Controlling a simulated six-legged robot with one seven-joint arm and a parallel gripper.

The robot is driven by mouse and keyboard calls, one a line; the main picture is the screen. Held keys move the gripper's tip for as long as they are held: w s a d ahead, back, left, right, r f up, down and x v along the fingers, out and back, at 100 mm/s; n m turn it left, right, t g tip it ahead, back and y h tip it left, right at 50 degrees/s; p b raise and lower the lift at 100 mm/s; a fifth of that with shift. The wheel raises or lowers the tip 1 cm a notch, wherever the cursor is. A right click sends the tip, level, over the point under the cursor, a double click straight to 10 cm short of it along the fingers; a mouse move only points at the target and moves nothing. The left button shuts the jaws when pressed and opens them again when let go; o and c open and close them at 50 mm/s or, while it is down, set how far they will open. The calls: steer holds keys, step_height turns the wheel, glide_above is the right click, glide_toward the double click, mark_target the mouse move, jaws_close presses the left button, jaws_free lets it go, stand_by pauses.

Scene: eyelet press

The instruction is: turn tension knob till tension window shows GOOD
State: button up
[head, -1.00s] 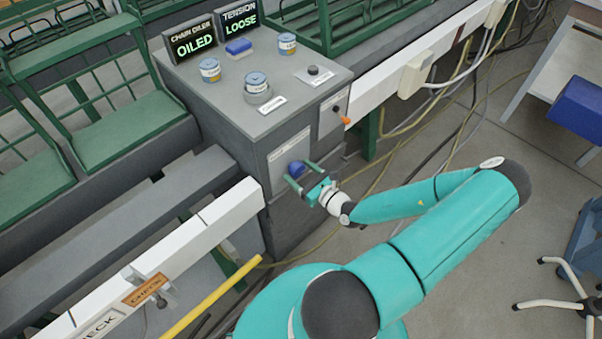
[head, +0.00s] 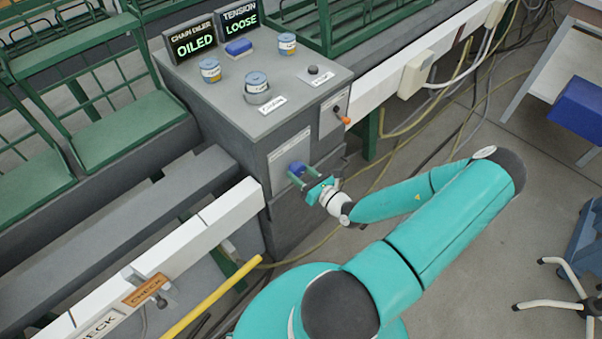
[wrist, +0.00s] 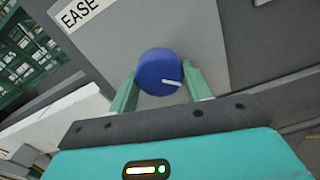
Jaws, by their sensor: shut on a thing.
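The blue tension knob (head: 297,168) sits on a pale plate on the front of the grey cabinet. In the wrist view the knob (wrist: 158,72) shows a white pointer line aimed to the right and slightly down. My gripper (head: 302,177) has its two green fingers on either side of the knob and is shut on it; the fingers also show in the wrist view (wrist: 160,84). The tension window (head: 240,19) on top of the cabinet reads LOOSE in green. Part of a label beside the knob reads EASE (wrist: 80,11); the rest is cut off.
The chain oiler window (head: 193,40) reads OILED. An orange-tipped lever (head: 345,119) sticks out right of the knob. Cables lie on the floor at right.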

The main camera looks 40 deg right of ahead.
steer(key=m, duration=0.5)
steer(key=shift+m, duration=0.3)
stand_by(0.4)
steer(key=o, duration=1)
steer(key=shift+c, duration=0.2)
steer(key=shift+s, duration=0.15)
steer(key=s, duration=1.3)
steer(key=shift+s+d, duration=0.15)
steer(key=shift+s, duration=0.15)
